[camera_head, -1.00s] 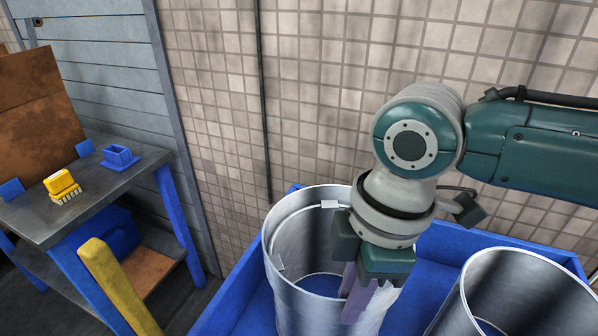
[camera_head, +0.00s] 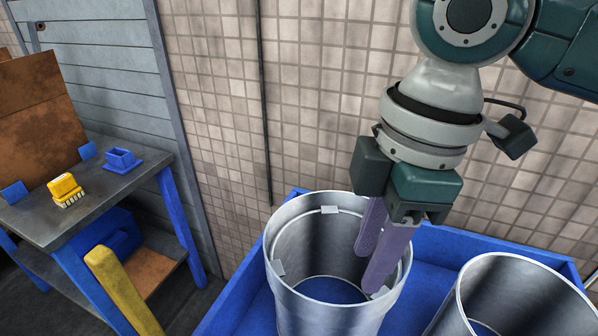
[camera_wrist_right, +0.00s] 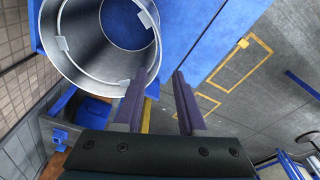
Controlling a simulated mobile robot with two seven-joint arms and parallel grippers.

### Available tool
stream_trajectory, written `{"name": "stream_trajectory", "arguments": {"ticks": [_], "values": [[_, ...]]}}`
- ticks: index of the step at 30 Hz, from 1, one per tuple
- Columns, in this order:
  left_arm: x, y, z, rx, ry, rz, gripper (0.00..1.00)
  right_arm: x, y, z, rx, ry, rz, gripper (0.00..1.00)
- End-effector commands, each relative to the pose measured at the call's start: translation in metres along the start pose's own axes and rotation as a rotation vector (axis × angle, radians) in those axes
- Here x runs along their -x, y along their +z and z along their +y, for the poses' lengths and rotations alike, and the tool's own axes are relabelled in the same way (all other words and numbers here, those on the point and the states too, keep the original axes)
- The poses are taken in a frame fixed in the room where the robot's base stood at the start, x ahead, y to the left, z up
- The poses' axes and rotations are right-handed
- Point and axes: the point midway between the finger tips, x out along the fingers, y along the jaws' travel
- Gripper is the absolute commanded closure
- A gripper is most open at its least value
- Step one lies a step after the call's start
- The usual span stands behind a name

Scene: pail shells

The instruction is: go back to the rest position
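My right gripper (camera_head: 369,268) hangs tilted over the right side of the left pail shell (camera_head: 345,318), its purple fingers apart and empty. In the right wrist view the open fingers (camera_wrist_right: 158,80) show a clear gap beside the shell's rim (camera_wrist_right: 75,65). The shell is an upright metal cylinder with a blue surface visible through its bottom and pale clips on its inner ring. A second metal shell (camera_head: 520,290) stands at the lower right, cut by the picture edge. My left gripper is out of view.
Both shells stand in a blue tray (camera_head: 243,290) before a tiled wall. A grey table (camera_head: 100,190) at left bears a yellow brush (camera_head: 63,187) and a blue holder (camera_head: 121,160). A yellow post (camera_head: 125,290) rises at lower left. Floor shows in the wrist view.

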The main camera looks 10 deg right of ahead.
Motion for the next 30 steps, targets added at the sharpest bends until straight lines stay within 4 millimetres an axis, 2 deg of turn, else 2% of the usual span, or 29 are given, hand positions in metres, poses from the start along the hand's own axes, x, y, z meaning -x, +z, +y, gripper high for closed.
{"name": "stream_trajectory", "arguments": {"ticks": [4,17,20,22,26,28,30], "values": [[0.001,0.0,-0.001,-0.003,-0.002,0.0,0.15,0.007,0.0,0.0,0.001,0.001,0.001,0.6],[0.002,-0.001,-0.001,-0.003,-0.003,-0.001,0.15,0.006,-0.003,-0.003,-0.001,-0.001,0.008,0.6],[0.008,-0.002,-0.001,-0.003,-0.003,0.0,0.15,0.003,-0.014,-0.018,-0.018,-0.002,0.045,0.6],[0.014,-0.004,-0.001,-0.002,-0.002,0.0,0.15,0.001,-0.027,-0.034,-0.054,0.003,0.094,0.6],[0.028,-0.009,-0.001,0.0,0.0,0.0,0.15,0.006,-0.047,-0.065,-0.212,0.031,0.208,0.6],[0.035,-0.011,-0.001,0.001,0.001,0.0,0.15,0.012,-0.048,-0.077,-0.339,0.053,0.258,0.6],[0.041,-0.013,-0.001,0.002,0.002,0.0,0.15,0.018,-0.041,-0.086,-0.478,0.079,0.287,0.6]]}}
